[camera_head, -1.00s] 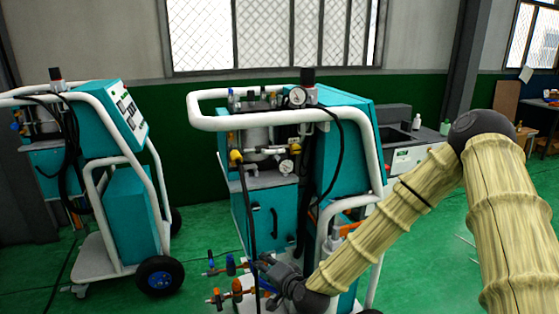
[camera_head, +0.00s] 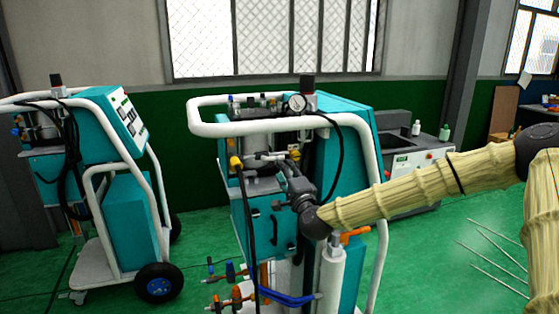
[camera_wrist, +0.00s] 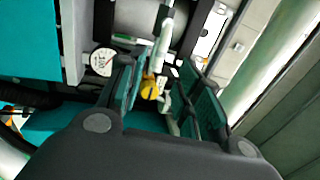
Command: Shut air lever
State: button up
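The foam proportioner (camera_head: 346,150) is a teal machine in a white tube frame, in the middle of the head view. My gripper (camera_head: 282,162) is at its upper front, beside the metal pipework. A yellow fitting (camera_wrist: 150,88) on a pale metal pipe shows between the fingers, apparently untouched. I cannot tell for sure whether it is the air lever. Another yellow fitting (camera_head: 235,161) shows left of my gripper in the head view. My gripper hides part of the pipework.
A black hose (camera_head: 247,220) hangs down the front. Orange and blue valves (camera_head: 232,285) stick out low. A second teal machine (camera_head: 130,200) stands left, with green floor between.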

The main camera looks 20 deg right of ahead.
aim_at(273, 158)
jog(key=w+r+p, duration=0.1)
jog(key=w, duration=0.5)
jog(key=shift+p, duration=0.3)
jog(key=shift+s+a, duration=0.1)
jog(key=shift+c, duration=0.2)
grip_shut()
